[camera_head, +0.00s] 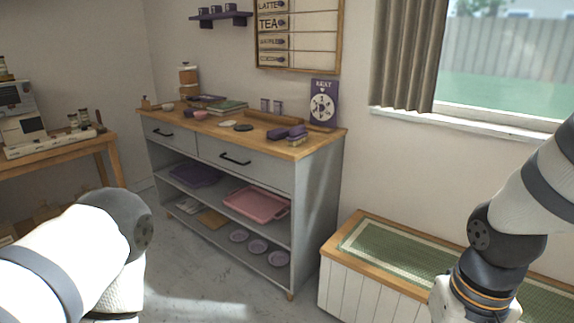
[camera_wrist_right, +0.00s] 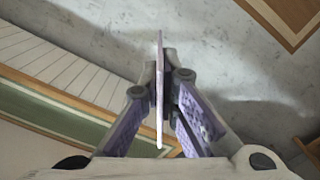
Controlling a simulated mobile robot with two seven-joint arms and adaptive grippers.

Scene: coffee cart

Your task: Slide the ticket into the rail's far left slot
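A thin pale ticket (camera_wrist_right: 159,110) shows almost edge-on in the right wrist view. It stands between the fingertips of my right gripper (camera_wrist_right: 161,84), which looks shut on it. In the head view my right arm comes in at the right, over the green-topped bench, and its fingers are below the picture. My left arm is at the lower left, and its gripper is out of view. A long wooden strip (camera_head: 275,118) along the back of the cabinet top may be the rail; its slots are too small to tell.
The grey cabinet (camera_head: 312,200) carries purple blocks (camera_head: 287,132), books (camera_head: 228,107) and small dishes on its wooden top. A menu board (camera_head: 298,35) and a purple sign (camera_head: 323,103) are behind it. The bench (camera_head: 350,228) stands at right. Floor is clear in front.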

